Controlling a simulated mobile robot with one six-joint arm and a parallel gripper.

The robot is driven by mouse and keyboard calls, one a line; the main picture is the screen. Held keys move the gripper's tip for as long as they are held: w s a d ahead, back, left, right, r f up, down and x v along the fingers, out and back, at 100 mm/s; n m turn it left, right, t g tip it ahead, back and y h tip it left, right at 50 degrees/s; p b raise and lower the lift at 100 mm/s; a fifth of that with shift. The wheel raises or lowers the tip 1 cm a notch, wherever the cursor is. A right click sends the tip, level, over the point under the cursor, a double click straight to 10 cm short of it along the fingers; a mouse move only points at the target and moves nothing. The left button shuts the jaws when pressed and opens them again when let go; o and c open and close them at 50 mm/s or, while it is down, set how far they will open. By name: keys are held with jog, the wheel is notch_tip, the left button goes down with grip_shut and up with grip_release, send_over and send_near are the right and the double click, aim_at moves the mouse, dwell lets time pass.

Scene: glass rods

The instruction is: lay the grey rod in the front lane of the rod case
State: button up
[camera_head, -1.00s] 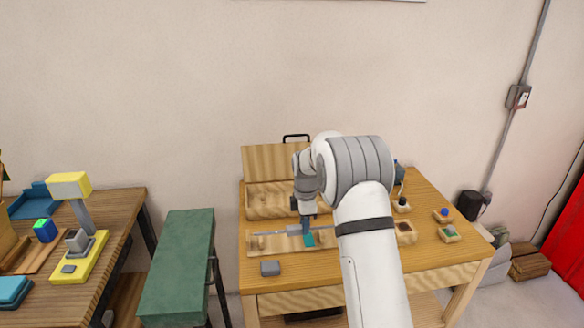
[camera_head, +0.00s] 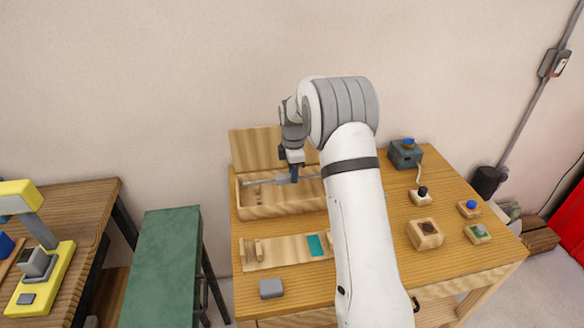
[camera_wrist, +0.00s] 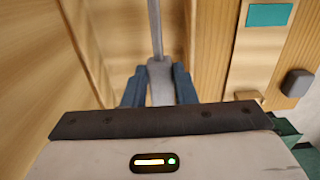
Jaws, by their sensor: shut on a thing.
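The rod case (camera_head: 285,210) is an open wooden box at the back left of the table, with its lid (camera_head: 255,148) raised behind it. My gripper (camera_head: 290,179) is shut on the grey rod (camera_head: 258,182) near its middle. The rod lies roughly level and lengthwise along the case, at about the height of its rim. In the wrist view the rod (camera_wrist: 155,28) runs away between the two blue-grey fingers (camera_wrist: 158,75), with a wooden case wall on each side. The lanes inside are not clear, and I cannot tell whether the rod touches the floor.
A wooden holder (camera_head: 285,253) with a teal patch (camera_head: 318,245) lies empty in front of the case. A grey block (camera_head: 271,288) sits before it. My arm hides the table's middle.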

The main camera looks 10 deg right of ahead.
jog(key=shift+f+b, duration=1.85)
jog(key=shift+f, duration=1.6)
jog(key=shift+r, duration=0.15)
jog(key=shift+r+p, duration=0.3)
jog(key=shift+r, duration=0.2)
jog(key=shift+d+f+b, duration=0.2)
jog(key=shift+f+b, duration=0.2)
jog(key=shift+f, duration=0.25)
jog(key=shift+f+b, duration=0.3)
jog(key=shift+f, duration=0.1)
jog(key=o, duration=1.1)
